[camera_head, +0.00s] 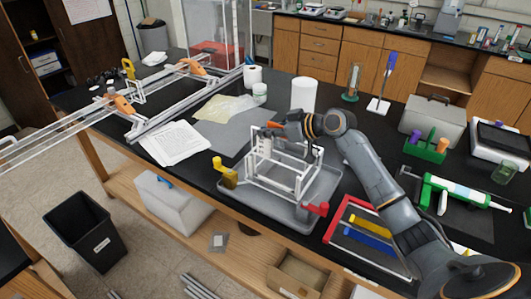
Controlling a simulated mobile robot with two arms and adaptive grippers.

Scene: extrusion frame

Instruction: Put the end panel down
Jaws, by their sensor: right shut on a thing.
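My right gripper (270,130) reaches in from the right, over the back left part of a grey tray (234,199). It is shut on the end panel (263,146), a small pale piece that hangs below the fingertips. The white extrusion frame (291,184) stands in the tray, just right of and below the panel. I cannot tell whether the panel touches the frame or the tray, because the pale parts overlap. My left gripper is not in view.
A yellow clamp (226,176) and a red clamp (313,211) sit at the tray's edges. Papers (175,142) lie to the left, a white roll (303,95) stands behind, and a red-edged tray (338,217) lies to the right. Long rails with orange clamps (124,105) cross the left side.

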